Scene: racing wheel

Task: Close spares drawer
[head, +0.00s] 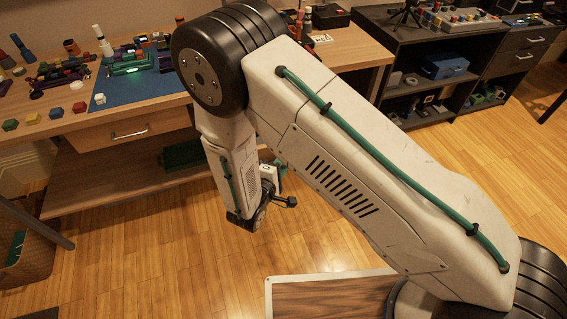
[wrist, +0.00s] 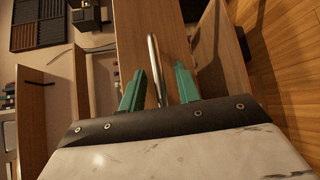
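A wooden drawer (head: 100,137) with a metal bar handle (head: 131,134) sits under the workbench top at the left of the head view. How far out it stands is hard to tell. In the wrist view a wooden drawer front (wrist: 128,28) fills the middle, and its handle (wrist: 153,55) shows between my teal fingers, with no clear contact. My gripper (wrist: 161,72) is open and empty. In the head view my gripper (head: 280,164) is mostly hidden behind my wrist, low in front of the bench and right of the drawer.
The workbench top (head: 345,52) carries a blue mat (head: 118,92) and several small parts. A lower shelf (head: 110,180) holds a dark green crate (head: 183,154). A dark cabinet (head: 410,62) stands at the back right. A basket (head: 28,258) is at lower left. Wooden floor (head: 190,270) is free ahead.

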